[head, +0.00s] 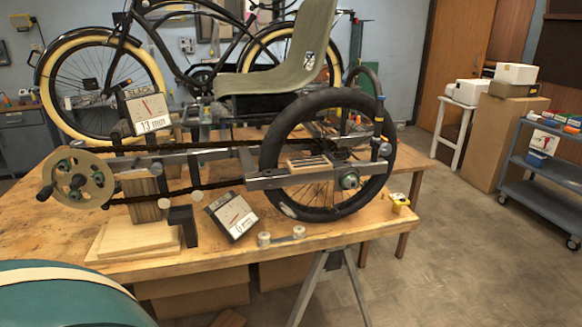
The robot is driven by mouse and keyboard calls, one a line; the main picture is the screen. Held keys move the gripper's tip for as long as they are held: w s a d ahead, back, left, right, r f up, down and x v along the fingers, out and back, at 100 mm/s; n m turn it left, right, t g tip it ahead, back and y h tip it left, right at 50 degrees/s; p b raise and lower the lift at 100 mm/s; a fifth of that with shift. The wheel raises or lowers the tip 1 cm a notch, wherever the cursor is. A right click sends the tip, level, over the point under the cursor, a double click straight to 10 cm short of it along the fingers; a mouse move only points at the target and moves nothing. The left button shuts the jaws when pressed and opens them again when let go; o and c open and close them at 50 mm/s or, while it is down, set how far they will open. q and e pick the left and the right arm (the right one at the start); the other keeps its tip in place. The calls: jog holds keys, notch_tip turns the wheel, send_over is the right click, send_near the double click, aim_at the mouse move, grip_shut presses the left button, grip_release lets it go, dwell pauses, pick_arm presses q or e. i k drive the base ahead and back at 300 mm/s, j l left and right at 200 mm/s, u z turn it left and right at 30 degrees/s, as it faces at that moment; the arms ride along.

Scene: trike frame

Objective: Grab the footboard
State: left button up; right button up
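A trike frame with a grey-green seat (275,85), a large black-tyred wheel (287,203) and a round crank disc (72,183) stands on a wooden workbench (220,255). I cannot tell for sure which part is the footboard. A small slatted wooden piece (307,163) lies on the frame rail in front of the wheel. A flat, stacked wooden base (130,243) sits on the bench under a wooden post (143,196). Neither of my grippers shows in the head view.
Two gauge signs (147,112) (233,216), small round metal parts (264,239) and a yellow tape measure (399,201) are by the frame. A blue cart (545,185) and cardboard box (495,143) stand at right. The floor (450,260) right of the bench is clear.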

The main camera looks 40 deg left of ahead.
aim_at(315, 164)
jog(key=u, duration=1.1)
